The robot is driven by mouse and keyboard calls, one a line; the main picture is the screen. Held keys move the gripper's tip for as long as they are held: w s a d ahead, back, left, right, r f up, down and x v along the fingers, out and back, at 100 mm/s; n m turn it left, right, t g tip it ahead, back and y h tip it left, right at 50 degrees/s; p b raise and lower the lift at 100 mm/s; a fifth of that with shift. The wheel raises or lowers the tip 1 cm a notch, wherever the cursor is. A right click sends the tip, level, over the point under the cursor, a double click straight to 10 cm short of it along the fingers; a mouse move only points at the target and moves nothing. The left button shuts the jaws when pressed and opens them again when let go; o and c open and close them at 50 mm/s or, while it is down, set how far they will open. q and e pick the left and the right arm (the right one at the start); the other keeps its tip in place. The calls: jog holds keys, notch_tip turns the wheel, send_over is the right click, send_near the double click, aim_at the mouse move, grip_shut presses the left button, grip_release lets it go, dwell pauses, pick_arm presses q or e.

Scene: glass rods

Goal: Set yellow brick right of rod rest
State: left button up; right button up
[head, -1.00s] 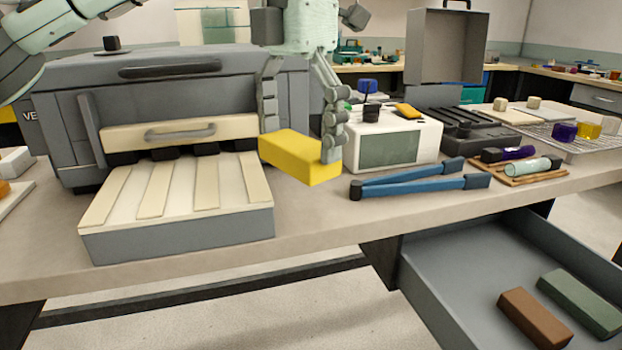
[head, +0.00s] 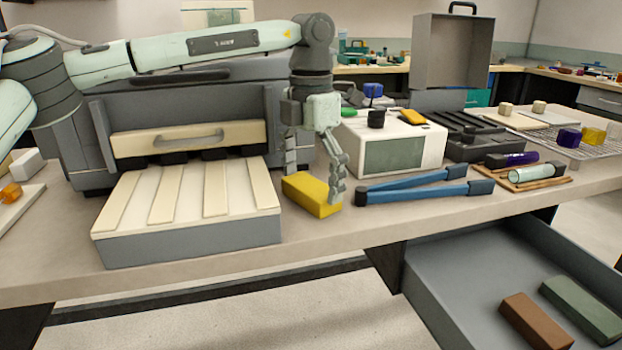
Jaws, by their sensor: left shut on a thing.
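The yellow brick (head: 310,196) is between the fingers of my left gripper (head: 314,182), which is shut on it and points down. The brick is at or just above the bench top; I cannot tell if it touches. A low grey block with cream strips on top (head: 188,245), which looks like the rod rest, stands in front of the grey kiln. The brick is just right of this block's right edge, with a small gap in the picture. My right gripper is not in view.
Blue tongs (head: 425,186) lie right of the brick. A white box with a greenish window (head: 392,155) stands behind them. An open drawer (head: 460,270) below the bench holds a brown brick (head: 535,320) and a green brick (head: 581,310). Bare bench lies in front of the yellow brick.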

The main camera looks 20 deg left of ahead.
aim_at(311, 185)
pick_arm(q)
jog(key=o, duration=1)
jog(key=shift+c, duration=0.2)
notch_tip(311, 185, up, 12)
